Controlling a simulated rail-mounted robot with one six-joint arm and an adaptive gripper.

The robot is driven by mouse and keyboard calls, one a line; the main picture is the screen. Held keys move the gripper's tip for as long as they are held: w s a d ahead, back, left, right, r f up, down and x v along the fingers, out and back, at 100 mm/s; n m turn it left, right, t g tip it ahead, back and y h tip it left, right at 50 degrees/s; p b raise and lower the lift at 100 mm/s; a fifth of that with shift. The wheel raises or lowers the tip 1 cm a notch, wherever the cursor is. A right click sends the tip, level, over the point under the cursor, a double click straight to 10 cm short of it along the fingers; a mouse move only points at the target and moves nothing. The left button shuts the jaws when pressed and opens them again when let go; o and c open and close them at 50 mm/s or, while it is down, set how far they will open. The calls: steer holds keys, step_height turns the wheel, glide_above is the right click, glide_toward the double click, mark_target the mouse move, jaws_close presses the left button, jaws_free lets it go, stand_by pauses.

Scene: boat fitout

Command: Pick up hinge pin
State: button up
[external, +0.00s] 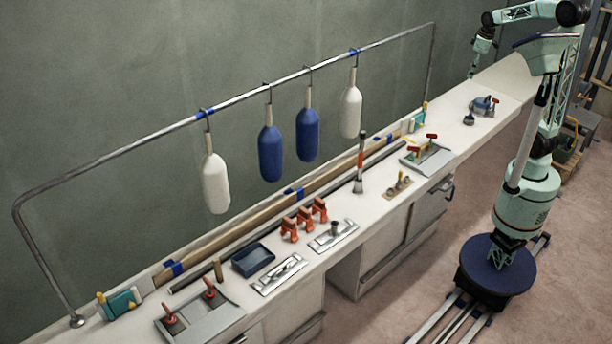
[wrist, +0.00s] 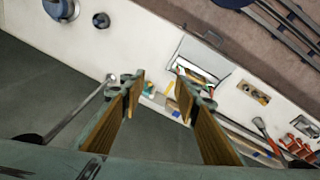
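I cannot pick out the hinge pin for certain; at this size no part is clearly one. A small wooden board (external: 391,194) with several upright metal pieces stands on the bench, and it also shows in the wrist view (wrist: 262,98). A small dark round piece (external: 468,120) sits near the far end of the bench, also seen in the wrist view (wrist: 101,21). My gripper (wrist: 158,85) is open and empty, its two wooden-faced fingers apart. It hangs above the far part of the bench, clear of everything.
A grey tray (external: 440,164) with red-handled tools lies on the bench. A blue-grey round device (external: 484,103) is behind the dark piece. A metal rail (external: 240,98) with white and blue fenders runs above the bench. Orange clamps (external: 304,217) stand farther left.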

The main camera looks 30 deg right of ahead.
steer(key=w+f+n+p, duration=0.2)
steer(key=w+f+n, duration=0.1)
steer(key=w, duration=0.8)
steer(key=n+g+p, duration=0.2)
steer(key=n+p, duration=0.3)
steer(key=n, duration=0.1)
glide_above(426, 103)
step_height(426, 103, down, 18)
steer(key=shift+w+d+f, duration=0.15)
steer(key=shift+w+f, duration=0.05)
steer(key=shift+f, duration=0.2)
steer(key=shift+w+d+f, duration=0.1)
steer(key=shift+w+f, duration=0.1)
steer(key=shift+f, duration=0.2)
steer(key=shift+f, duration=4.3)
steer(key=shift+f+b, duration=0.4)
steer(key=shift+f, duration=2.2)
